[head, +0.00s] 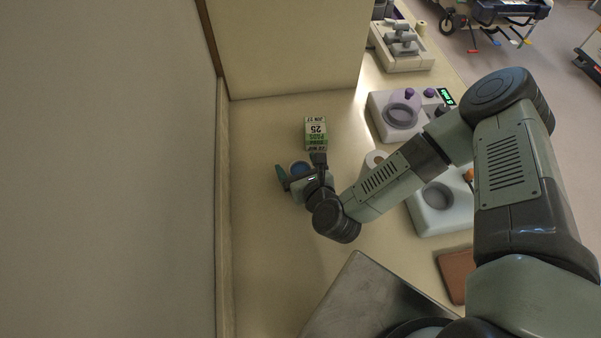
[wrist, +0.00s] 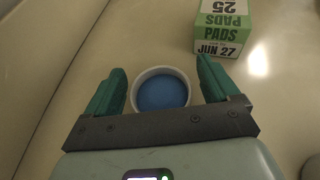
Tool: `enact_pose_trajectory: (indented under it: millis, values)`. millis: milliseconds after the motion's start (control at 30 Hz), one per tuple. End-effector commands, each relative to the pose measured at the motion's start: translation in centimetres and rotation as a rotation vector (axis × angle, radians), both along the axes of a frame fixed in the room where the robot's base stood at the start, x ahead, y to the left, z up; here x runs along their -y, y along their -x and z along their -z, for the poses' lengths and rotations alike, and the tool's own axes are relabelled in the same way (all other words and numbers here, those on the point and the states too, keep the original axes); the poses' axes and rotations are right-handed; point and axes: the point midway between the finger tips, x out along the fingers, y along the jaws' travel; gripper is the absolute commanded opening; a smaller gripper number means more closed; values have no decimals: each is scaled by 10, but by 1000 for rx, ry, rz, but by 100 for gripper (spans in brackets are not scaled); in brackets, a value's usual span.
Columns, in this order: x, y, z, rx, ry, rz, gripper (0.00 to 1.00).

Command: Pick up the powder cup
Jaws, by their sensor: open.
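The powder cup (wrist: 161,89) is a small round white cup with blue contents, seen from above in the wrist view. It stands on the counter between the two green fingers of my gripper (wrist: 163,92), with a gap showing on both sides. In the head view the blue of the cup (head: 299,168) shows beside my gripper (head: 297,180), which partly hides it. My gripper is open and holds nothing. I cannot tell the height of the fingertips against the cup's rim.
A green and white pads box (head: 316,133) stands close behind the cup; it also shows in the wrist view (wrist: 224,28). A white roll (head: 374,160) and grey-white devices (head: 398,112) stand to the right. The wall (head: 224,200) runs along the left.

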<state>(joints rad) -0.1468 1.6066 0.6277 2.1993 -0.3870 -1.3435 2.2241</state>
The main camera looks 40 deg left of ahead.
Motion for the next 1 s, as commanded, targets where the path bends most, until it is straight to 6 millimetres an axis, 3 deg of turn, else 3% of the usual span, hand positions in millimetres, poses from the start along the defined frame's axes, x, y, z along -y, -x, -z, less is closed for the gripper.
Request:
enact_pose_trajectory:
  millis: [300, 667, 1000]
  values:
    - [-4, -2, 1, -1, 0, 0, 88]
    - [-4, -2, 1, 0, 0, 0, 33]
    - [-4, -3, -9, 1, -1, 1, 32]
